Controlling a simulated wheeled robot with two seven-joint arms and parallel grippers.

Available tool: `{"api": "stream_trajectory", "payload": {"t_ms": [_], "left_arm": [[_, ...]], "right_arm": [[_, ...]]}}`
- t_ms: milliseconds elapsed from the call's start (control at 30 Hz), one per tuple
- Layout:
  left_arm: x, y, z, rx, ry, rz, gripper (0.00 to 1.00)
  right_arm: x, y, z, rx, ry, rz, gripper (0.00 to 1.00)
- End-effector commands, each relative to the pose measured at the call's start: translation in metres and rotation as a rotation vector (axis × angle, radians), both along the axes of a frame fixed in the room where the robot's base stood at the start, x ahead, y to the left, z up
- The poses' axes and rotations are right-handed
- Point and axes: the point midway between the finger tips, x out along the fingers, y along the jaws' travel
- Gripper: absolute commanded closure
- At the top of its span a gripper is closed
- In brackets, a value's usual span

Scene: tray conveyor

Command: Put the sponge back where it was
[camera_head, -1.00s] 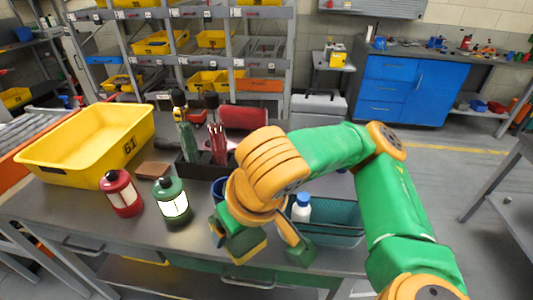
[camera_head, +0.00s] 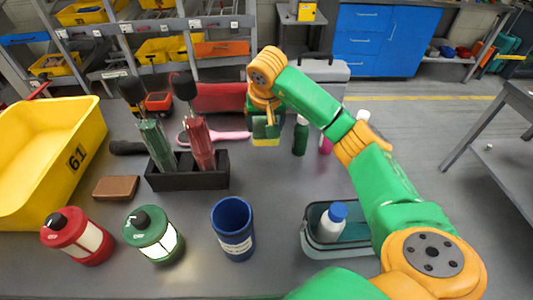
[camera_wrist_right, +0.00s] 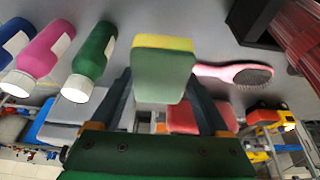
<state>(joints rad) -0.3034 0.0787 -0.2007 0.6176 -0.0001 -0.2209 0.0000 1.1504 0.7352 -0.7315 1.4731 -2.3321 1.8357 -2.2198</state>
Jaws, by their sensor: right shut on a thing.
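My right gripper (camera_head: 264,118) is shut on a sponge (camera_head: 266,141), green with a yellow layer, and holds it toward the back of the grey table. In the right wrist view the sponge (camera_wrist_right: 163,72) sits between the two dark fingers of the gripper (camera_wrist_right: 165,95). A pink hairbrush (camera_head: 228,136) lies just left of the sponge, and a green bottle (camera_head: 301,137) stands to its right. Whether the sponge touches the table I cannot tell. My left gripper is not in view.
A teal caddy (camera_head: 312,242) with a white, blue-capped bottle (camera_head: 332,222) is at the front right. A blue cup (camera_head: 233,228), two lanterns (camera_head: 153,235), a brown block (camera_head: 116,188), a black holder (camera_head: 187,179) and a yellow bin (camera_head: 50,165) stand left. The table's middle is clear.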

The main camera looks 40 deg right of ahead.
Motion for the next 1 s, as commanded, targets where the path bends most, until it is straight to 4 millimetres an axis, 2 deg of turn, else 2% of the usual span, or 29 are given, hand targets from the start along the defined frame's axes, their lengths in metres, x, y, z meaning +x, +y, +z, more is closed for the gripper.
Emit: {"api": "stream_trajectory", "payload": {"t_ms": [33, 100, 300, 400, 767, 800, 867, 1000], "left_arm": [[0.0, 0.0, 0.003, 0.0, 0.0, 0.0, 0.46], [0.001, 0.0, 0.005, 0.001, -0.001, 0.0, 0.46], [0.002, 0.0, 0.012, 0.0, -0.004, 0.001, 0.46], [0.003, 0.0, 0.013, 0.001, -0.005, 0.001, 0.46], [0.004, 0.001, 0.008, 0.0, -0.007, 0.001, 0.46], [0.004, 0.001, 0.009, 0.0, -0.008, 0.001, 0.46], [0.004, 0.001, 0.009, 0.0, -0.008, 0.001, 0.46], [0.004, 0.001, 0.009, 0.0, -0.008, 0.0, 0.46]], "right_arm": [[-0.002, 0.0, -0.014, 0.0, 0.008, -0.001, 0.65], [-0.002, 0.0, -0.028, 0.001, 0.008, 0.0, 0.65], [-0.002, 0.001, -0.069, 0.004, 0.006, 0.0, 0.65], [-0.001, 0.0, -0.083, 0.001, 0.004, 0.001, 0.65], [0.0, 0.0, -0.089, 0.001, 0.0, 0.0, 0.65], [0.0, 0.0, -0.089, 0.001, 0.0, 0.0, 0.15], [0.0, 0.0, -0.088, 0.001, 0.0, 0.0, 0.0], [0.0, 0.0, -0.088, 0.001, 0.0, 0.0, 0.0]]}}
